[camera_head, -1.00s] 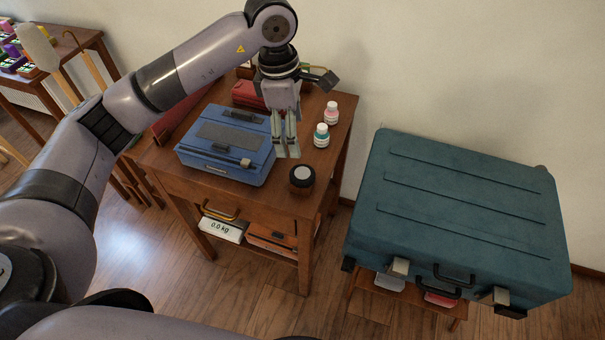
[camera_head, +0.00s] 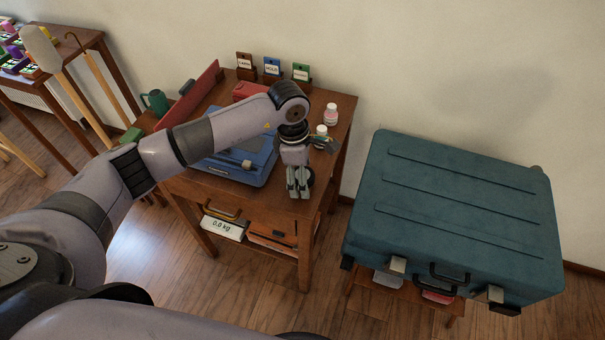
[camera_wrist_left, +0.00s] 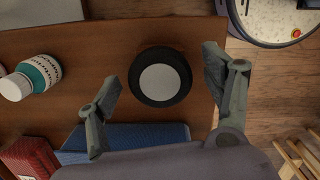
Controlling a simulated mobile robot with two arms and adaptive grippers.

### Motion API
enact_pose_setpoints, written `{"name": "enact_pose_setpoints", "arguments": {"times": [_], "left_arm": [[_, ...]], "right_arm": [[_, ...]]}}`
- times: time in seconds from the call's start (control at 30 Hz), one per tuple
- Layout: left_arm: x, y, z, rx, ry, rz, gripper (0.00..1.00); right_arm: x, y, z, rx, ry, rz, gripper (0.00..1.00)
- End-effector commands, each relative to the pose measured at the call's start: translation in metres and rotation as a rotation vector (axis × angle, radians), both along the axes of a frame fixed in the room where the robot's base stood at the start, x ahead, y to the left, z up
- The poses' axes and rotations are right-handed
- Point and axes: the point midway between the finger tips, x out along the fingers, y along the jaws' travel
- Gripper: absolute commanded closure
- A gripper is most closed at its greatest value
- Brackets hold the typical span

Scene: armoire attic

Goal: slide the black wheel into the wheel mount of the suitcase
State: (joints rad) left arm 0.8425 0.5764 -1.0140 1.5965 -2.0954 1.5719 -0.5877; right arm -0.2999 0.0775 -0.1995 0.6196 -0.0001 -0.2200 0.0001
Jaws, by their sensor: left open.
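The black wheel (camera_wrist_left: 160,77) has a pale round centre and lies on the wooden table (camera_head: 245,200), near its front right corner. In the left wrist view it sits between and just beyond the spread fingers of my left gripper (camera_wrist_left: 165,95), which is open and empty. In the head view my left gripper (camera_head: 299,182) is over that corner and hides most of the wheel. The teal suitcase (camera_head: 455,210) lies flat on a low stand to the right, with a black wheel at its front right corner (camera_head: 505,309). I cannot make out the empty wheel mount. My right gripper is not in view.
A gap separates table and suitcase.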

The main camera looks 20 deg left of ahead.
Motion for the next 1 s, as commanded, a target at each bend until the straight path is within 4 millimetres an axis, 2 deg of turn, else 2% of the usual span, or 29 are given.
{"name": "enact_pose_setpoints", "arguments": {"times": [0.27, 1.0], "left_arm": [[0.0002, -0.0002, -0.0037, 0.0, -0.001, 0.0, 0.26], [0.0002, -0.0002, -0.0032, 0.0, -0.001, 0.0, 0.75]], "right_arm": [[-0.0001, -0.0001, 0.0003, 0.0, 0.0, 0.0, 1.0], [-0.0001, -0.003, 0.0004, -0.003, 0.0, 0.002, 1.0]]}}
